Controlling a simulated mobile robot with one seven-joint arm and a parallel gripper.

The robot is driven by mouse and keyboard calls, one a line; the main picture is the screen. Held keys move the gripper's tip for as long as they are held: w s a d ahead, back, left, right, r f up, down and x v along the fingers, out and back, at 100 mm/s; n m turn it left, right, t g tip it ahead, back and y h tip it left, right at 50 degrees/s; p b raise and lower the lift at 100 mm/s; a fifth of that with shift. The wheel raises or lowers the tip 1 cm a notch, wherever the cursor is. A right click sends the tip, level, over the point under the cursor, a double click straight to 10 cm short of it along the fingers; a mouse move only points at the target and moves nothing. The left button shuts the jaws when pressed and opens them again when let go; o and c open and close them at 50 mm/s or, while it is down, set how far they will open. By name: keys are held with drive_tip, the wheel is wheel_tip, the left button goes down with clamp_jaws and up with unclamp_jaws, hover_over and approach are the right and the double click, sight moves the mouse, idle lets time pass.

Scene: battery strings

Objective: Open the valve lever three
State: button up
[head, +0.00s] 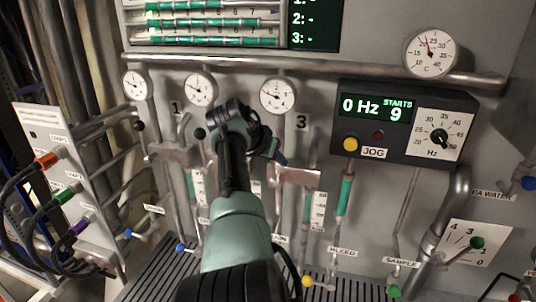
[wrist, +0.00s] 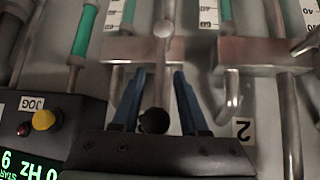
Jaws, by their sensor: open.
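Lever three shows in the wrist view as a grey metal rod (wrist: 162,62) with a round metal end at the top and a black ball knob (wrist: 153,121). My gripper (wrist: 158,76) is open, its two blue fingers on either side of the rod, with a gap on both sides. In the head view my gripper (head: 277,156) is beside the label 3 (head: 301,122), and my wrist hides most of the lever. The valve body (head: 296,176) of that line shows just right of my fingers.
The control box (head: 405,128) with the yellow JOG button (head: 350,144) is close to the right; it also shows in the wrist view (wrist: 45,135). Lever two's black knob (head: 200,133) is left of my wrist. A gauge (head: 278,95) is above.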

drive_tip(key=shift+a, duration=0.1)
drive_tip(key=b+v, duration=0.6)
drive_tip(key=v, duration=0.7)
drive_tip(key=shift+w+f, duration=0.1)
